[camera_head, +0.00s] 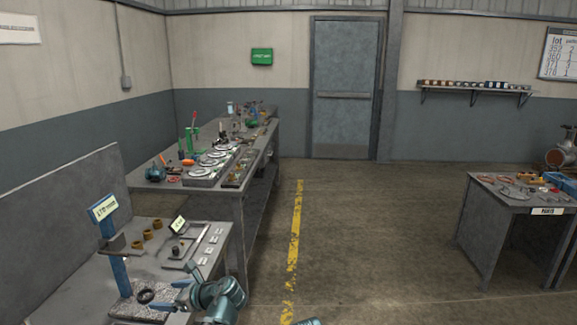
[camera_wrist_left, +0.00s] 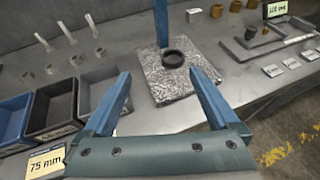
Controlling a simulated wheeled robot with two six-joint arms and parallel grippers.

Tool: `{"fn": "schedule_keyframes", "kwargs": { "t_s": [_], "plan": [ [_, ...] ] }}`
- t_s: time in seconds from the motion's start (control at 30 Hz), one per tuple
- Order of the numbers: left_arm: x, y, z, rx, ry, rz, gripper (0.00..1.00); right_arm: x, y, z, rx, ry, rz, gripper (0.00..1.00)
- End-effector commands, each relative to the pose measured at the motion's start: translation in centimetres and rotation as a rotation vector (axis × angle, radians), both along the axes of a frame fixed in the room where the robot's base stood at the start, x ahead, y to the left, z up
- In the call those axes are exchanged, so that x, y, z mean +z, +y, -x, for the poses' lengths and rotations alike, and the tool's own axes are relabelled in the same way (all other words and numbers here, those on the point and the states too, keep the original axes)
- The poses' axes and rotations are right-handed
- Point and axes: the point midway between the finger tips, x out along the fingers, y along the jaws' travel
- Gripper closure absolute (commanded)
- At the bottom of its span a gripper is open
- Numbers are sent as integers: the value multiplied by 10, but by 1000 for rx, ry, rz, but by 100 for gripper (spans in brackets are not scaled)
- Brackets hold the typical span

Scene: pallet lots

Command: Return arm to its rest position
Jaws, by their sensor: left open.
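My left gripper (camera_head: 170,292) is at the front edge of the near-left bench in the head view. In the left wrist view its two blue fingers (camera_wrist_left: 160,75) are spread wide with nothing between them. Beyond the fingertips is a mottled grey plate (camera_wrist_left: 160,88) with a black ring (camera_wrist_left: 173,59) lying on it. The ring also shows in the head view (camera_head: 146,296), just left of the gripper. The fingers look apart from the ring.
Brass cylinders (camera_head: 148,234) and a tray (camera_head: 176,252) with small parts lie further back. Bins (camera_wrist_left: 52,104) stand left of the gripper. Open floor (camera_head: 370,240) lies to the right, before another table (camera_head: 490,210).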

Motion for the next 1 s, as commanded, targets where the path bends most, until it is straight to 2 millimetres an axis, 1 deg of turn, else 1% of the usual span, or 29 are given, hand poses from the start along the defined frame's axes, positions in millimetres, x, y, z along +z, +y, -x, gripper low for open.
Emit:
{"fn": "schedule_keyframes", "kwargs": {
  "t_s": [0.03, 0.1, 0.3, 0.47, 0.8, 1.0],
  "plan": [
    [7, -1, -12, 11, 0, 0, 6, 7, 0, 0, 0, 0, 0, 2],
    [10, -1, -20, 23, 0, 1, 6, 10, 0, 0, 0, 0, 0, 2],
    [15, -1, -33, 47, 1, 2, 6, 16, 0, 0, 0, 0, 0, 2],
    [16, -1, -36, 52, 1, 2, 6, 16, 0, 0, 0, 0, 0, 2],
    [16, -2, -35, 52, 0, 3, 6, 16, 0, 0, 0, -1, 0, 2],
    [17, -10, -30, 51, -12, 20, 6, 20, 4, -2, 8, -12, -7, 2]
  ]
}}
